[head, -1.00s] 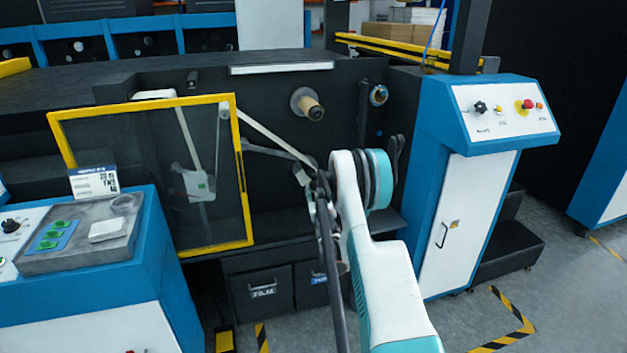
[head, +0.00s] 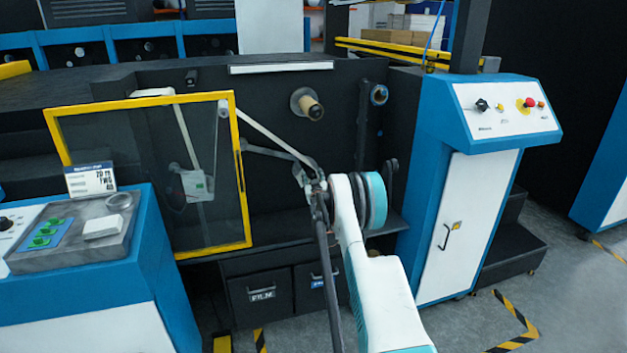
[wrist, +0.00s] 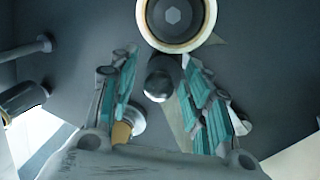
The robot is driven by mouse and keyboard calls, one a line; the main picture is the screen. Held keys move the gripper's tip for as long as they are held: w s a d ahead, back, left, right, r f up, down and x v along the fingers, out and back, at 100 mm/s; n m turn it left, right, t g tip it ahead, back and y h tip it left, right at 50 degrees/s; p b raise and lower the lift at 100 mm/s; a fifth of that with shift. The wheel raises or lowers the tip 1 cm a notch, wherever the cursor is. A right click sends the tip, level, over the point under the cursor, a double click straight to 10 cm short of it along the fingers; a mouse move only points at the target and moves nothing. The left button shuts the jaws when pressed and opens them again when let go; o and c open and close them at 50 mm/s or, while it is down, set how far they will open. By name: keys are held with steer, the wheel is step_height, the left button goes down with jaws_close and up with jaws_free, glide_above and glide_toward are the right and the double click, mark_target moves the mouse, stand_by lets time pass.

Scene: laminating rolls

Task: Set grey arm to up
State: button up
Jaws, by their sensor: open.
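The grey arm (head: 268,151) shows in the head view as a thin bar on the dark machine face, right of the yellow-framed guard. Its right end is partly hidden by my gripper (head: 315,183). In the wrist view my gripper (wrist: 163,88) is open, with teal-padded fingers on both sides. A dark round end (wrist: 159,84) lies between the fingers, with a grey bar behind it. I cannot tell whether a finger touches it.
A roll core (head: 307,104) sticks out above my gripper and shows as a large round end (wrist: 175,17) in the wrist view. The yellow-framed guard (head: 240,170) stands left. A blue control cabinet (head: 435,190) stands right. More rollers (wrist: 25,98) lie left in the wrist view.

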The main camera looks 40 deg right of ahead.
steer(key=shift+c, duration=0.5)
jaws_close()
steer(key=shift+s+d+r, duration=0.15)
steer(key=shift+d+r, duration=0.1)
steer(key=shift+r, duration=0.45)
step_height(320, 180, up, 16)
steer(key=n+t+p, duration=0.1)
steer(key=n+p, duration=0.4)
steer(key=n, duration=0.2)
steer(key=shift+s+d+p, duration=0.15)
steer(key=shift+d+p, duration=0.15)
steer(key=shift+d, duration=0.05)
